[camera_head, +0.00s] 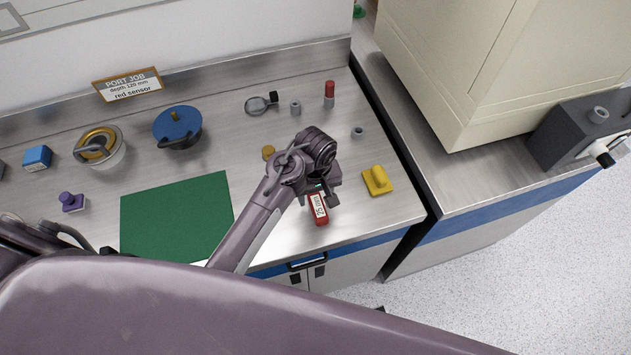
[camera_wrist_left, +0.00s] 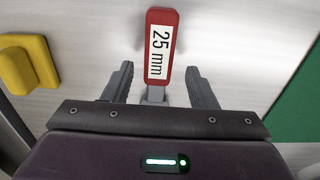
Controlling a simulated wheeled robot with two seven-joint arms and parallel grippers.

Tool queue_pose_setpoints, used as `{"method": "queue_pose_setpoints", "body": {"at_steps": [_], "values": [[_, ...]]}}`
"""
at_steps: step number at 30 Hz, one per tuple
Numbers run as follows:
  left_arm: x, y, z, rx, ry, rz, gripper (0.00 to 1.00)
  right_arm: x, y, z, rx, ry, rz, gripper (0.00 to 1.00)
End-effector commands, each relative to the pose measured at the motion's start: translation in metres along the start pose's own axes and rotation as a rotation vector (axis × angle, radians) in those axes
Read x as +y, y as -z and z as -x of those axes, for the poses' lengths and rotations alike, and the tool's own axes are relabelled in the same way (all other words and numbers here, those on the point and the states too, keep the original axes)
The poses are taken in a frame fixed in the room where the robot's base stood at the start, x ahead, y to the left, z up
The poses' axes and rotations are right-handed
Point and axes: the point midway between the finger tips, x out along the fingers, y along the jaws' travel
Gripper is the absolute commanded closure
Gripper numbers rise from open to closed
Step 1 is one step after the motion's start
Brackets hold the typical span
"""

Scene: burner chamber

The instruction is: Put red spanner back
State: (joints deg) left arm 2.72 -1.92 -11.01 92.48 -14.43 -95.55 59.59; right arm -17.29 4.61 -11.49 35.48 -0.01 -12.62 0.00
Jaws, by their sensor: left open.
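The red spanner (camera_head: 319,212) lies on the steel bench near its front edge, right of the green mat. It has a white label reading 25 mm. In the left wrist view the red spanner (camera_wrist_left: 163,47) lies between and beyond the fingers, its grey shank running down toward the palm. My left gripper (camera_head: 322,196) is over the spanner in the head view. In the left wrist view my left gripper (camera_wrist_left: 160,85) is open, one finger on each side of the shank, with gaps showing. The spanner's far end is hidden by the gripper. My right gripper is not visible.
A yellow block (camera_head: 377,181) sits right of the spanner. The green mat (camera_head: 175,220) lies to the left. A blue-lidded pot (camera_head: 177,127), a brass-ringed pot (camera_head: 99,147), a red-topped cylinder (camera_head: 329,93) and small grey parts stand behind. A sign (camera_head: 127,84) reads "PORT JOB".

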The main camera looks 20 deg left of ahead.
Motion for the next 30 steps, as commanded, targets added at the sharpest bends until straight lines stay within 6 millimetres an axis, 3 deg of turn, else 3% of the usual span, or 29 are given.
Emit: {"method": "queue_pose_setpoints", "body": {"at_steps": [6, 13, 19, 30], "values": [[0.001, 0.000, 0.045, 0.003, -0.006, 0.000, 0.48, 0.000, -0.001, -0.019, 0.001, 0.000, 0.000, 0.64], [0.001, 0.001, 0.083, 0.002, -0.003, 0.001, 0.48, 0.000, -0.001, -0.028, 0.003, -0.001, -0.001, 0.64], [0.000, 0.000, 0.093, -0.001, 0.000, -0.001, 0.48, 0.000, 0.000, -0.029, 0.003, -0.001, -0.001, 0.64], [0.000, 0.000, 0.093, -0.001, 0.000, -0.001, 0.48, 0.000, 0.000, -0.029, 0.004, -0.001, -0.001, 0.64]]}}
